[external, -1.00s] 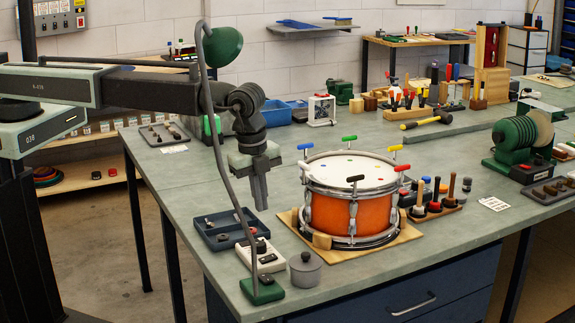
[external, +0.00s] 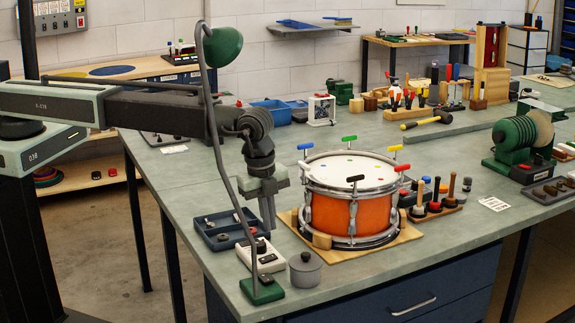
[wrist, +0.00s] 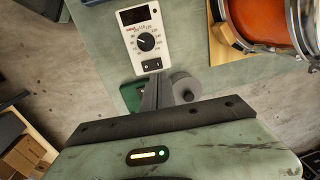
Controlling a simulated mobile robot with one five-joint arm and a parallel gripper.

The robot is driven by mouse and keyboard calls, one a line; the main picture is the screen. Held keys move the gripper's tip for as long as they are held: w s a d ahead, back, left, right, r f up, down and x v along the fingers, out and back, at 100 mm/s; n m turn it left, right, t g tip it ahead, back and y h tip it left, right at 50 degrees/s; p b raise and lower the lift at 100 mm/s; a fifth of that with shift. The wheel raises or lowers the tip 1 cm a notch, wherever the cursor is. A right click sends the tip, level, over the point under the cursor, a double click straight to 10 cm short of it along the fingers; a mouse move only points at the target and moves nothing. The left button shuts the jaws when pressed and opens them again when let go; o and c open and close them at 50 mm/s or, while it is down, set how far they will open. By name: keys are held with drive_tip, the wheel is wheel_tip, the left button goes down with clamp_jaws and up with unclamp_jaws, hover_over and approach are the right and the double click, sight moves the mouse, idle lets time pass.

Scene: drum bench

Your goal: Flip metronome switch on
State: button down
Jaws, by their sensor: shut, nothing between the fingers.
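The metronome (external: 258,252) is a small white box on the front left of the bench. In the wrist view the metronome (wrist: 133,28) shows a dark display, a round black dial and a small black switch (wrist: 152,64) at its lower end. I cannot tell the switch's position. My gripper (external: 268,227) points down above the metronome, left of the drum, with its fingers together and empty. In the wrist view my gripper's fingertips (wrist: 157,78) appear just below the switch, apart from it as far as I can tell.
An orange drum (external: 330,212) stands on a wooden board right of the metronome. A grey lidded pot (external: 305,270) is in front. A dark parts tray (external: 222,238) lies to the left. A green lamp base (external: 262,292) with a curved stem stands at the bench corner.

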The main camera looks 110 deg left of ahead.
sight(274, 256)
drive_tip(key=f+b, duration=0.4)
drive_tip(key=f, duration=0.1)
drive_tip(key=f+b, duration=0.1)
drive_tip(key=f, duration=0.1)
drive_tip(key=shift+w+a+f+b, duration=0.15)
drive_tip(key=shift+w+a+b, duration=0.15)
drive_tip(key=shift+b, duration=0.1)
drive_tip(key=shift+w+a+f+b, duration=0.1)
drive_tip(key=shift+f+b, duration=0.25)
drive_tip(key=shift+r, duration=0.2)
drive_tip(key=shift+s+d+r+p, duration=0.2)
drive_tip(key=shift+s+d+p, duration=0.25)
drive_tip(key=shift+s+d, duration=0.15)
drive_tip(key=shift+r, duration=0.1)
